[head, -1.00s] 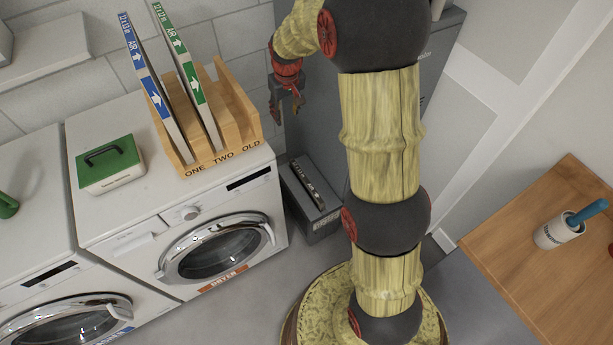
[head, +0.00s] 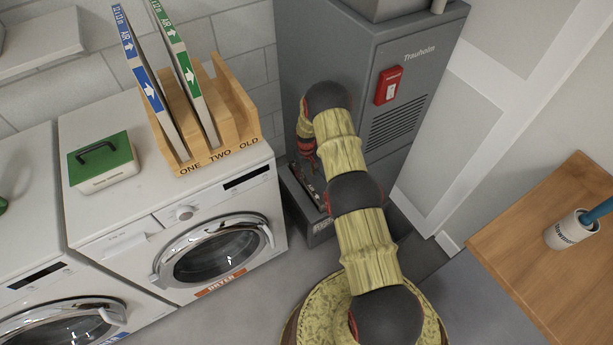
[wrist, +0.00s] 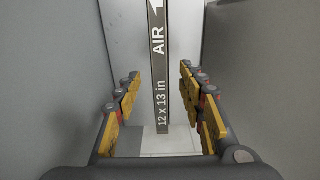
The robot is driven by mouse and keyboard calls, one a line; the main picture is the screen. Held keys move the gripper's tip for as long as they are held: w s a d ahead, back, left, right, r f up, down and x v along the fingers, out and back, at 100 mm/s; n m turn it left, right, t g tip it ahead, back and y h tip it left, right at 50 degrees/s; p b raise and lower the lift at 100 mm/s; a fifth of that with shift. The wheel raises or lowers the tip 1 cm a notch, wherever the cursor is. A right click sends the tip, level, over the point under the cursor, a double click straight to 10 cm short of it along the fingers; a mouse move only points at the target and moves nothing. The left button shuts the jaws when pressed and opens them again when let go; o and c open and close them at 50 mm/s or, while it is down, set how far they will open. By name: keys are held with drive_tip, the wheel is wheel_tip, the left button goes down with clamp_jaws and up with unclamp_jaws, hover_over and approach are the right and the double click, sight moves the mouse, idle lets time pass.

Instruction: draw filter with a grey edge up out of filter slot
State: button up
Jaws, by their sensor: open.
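The filter with a grey edge (wrist: 160,70) shows in the wrist view as a narrow dark grey strip with white "AIR" and "12 x 13 in" lettering. My gripper (wrist: 160,80) is open, with its yellow-padded fingers on either side of the strip and a gap on both sides. In the head view my gripper (head: 309,164) is low over the filter slot, a grey box (head: 319,232) at the foot of the furnace. The filter's edge lies along the top of the box there, partly hidden by my arm.
The grey furnace (head: 425,75) stands close behind my arm, with a red box (head: 388,86) on it. The dryer (head: 150,225) is at left, carrying a wooden rack (head: 242,110) with a blue-edged and a green-edged filter, and a green-lidded box (head: 100,160). A wooden table (head: 510,240) is at right.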

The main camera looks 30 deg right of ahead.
sight(307, 181)
wheel_tip(307, 181, down, 8)
drive_tip(key=b, duration=0.3)
drive_tip(key=shift+f, duration=0.2)
drive_tip(key=shift+s, duration=0.1)
drive_tip(key=shift+c, duration=0.9)
drive_tip(key=c, duration=0.7)
clamp_jaws()
drive_tip(key=shift+d, duration=0.15)
